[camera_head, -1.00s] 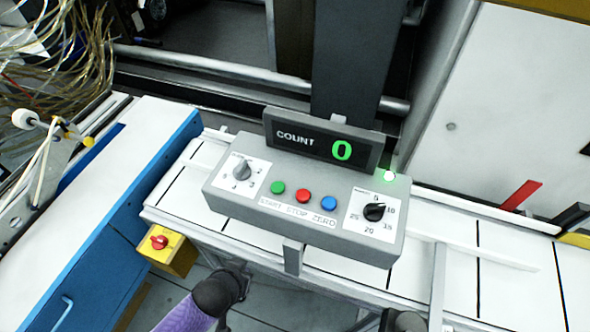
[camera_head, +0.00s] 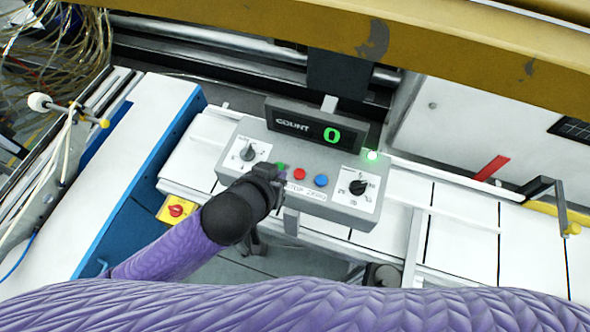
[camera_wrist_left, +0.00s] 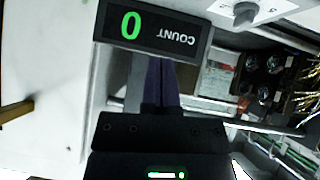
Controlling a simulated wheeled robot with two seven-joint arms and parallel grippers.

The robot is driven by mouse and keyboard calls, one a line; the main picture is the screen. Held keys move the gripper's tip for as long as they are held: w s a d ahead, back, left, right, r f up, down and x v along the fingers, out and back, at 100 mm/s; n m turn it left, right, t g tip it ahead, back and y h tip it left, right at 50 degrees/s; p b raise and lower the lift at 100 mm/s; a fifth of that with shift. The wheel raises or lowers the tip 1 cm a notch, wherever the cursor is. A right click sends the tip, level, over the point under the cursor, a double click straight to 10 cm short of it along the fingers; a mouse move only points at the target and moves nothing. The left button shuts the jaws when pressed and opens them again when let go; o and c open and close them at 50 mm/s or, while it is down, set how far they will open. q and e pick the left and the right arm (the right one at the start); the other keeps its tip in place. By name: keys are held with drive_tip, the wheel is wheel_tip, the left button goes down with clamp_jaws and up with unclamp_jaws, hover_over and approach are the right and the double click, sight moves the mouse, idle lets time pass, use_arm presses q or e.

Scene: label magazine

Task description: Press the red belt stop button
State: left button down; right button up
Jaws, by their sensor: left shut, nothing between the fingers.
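The red stop button (camera_head: 299,174) sits in the middle of a row on the grey control box, between a green button (camera_head: 281,167), partly hidden by my gripper, and a blue button (camera_head: 321,181). My left gripper (camera_head: 268,172) is shut and empty, over the front of the box by the green button, to the left of the red one. It covers the start end of the label strip. In the left wrist view my gripper (camera_wrist_left: 160,112) shows below the upside-down count display; no button shows there. A dark part, seemingly my right gripper (camera_head: 382,275), is mostly hidden at the bottom.
The count display (camera_head: 316,128) stands behind the buttons and reads 0. Dials (camera_head: 247,153) and (camera_head: 358,187) flank the buttons. A yellow box with a red knob (camera_head: 176,209) is at lower left.

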use_arm(q)
drive_tip(key=b, duration=0.1)
hover_over(299, 174)
drive_tip(key=s+a, duration=0.2)
drive_tip(key=f, duration=0.5)
drive_tip(key=shift+w+d, duration=0.15)
drive_tip(key=shift+d, duration=0.05)
drive_tip(key=f, duration=0.2)
drive_tip(key=f+b, duration=0.1)
drive_tip(key=shift+w+d+f, duration=0.3)
drive_tip(key=shift+d+f, duration=0.05)
drive_tip(key=shift+f, duration=0.4)
